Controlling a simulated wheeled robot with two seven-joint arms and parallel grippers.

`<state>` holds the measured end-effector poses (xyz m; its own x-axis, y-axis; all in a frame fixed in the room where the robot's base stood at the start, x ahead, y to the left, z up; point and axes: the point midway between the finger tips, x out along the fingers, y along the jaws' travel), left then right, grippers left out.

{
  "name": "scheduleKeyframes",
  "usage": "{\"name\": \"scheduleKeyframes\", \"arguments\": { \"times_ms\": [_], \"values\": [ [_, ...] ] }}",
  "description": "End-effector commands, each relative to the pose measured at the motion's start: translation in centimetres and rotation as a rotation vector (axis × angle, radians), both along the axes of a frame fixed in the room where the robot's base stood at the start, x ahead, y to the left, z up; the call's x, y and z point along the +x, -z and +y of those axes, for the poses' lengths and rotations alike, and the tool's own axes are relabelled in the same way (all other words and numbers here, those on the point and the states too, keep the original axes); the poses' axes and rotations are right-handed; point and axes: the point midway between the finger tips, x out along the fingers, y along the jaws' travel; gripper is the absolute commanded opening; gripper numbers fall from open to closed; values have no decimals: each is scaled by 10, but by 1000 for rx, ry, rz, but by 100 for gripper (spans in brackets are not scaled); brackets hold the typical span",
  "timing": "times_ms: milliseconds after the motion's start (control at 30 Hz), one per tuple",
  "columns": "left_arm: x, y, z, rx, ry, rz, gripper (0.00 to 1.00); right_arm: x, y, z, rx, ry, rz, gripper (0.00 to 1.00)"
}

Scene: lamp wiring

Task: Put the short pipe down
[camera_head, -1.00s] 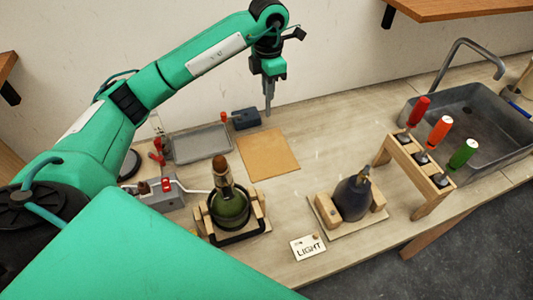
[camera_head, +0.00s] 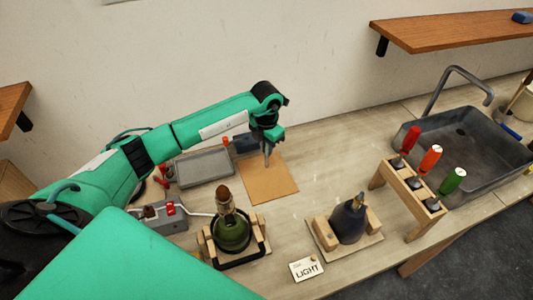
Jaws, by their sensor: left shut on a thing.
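My left gripper (camera_head: 267,148) points down just above the back part of the brown mat (camera_head: 272,186). It is shut on the short pipe, a thin grey upright piece that is hard to tell from the fingers at this size. I cannot tell whether its lower end touches the mat. My right gripper is not in view.
A grey tray (camera_head: 205,167) lies left of the mat. A green bottle (camera_head: 231,233) in a wooden cradle and a dark bottle (camera_head: 348,222) on a wooden stand are in front. A screwdriver rack (camera_head: 409,191) and a sink (camera_head: 475,150) are right. The table between mat and rack is clear.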

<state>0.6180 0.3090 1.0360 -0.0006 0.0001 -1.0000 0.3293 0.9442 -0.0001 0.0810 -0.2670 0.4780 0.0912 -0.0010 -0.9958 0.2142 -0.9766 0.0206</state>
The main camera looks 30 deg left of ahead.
Motion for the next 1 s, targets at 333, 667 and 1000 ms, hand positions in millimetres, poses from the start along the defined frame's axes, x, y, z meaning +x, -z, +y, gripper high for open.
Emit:
{"name": "scheduleKeyframes", "arguments": {
  "times_ms": [333,667,1000],
  "values": [
    [0,32,-1,-1,-1,3,0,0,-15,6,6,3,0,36],
    [1,53,0,-1,0,-2,0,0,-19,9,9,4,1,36],
    [1,56,0,0,0,-1,33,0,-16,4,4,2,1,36]
  ]
}}
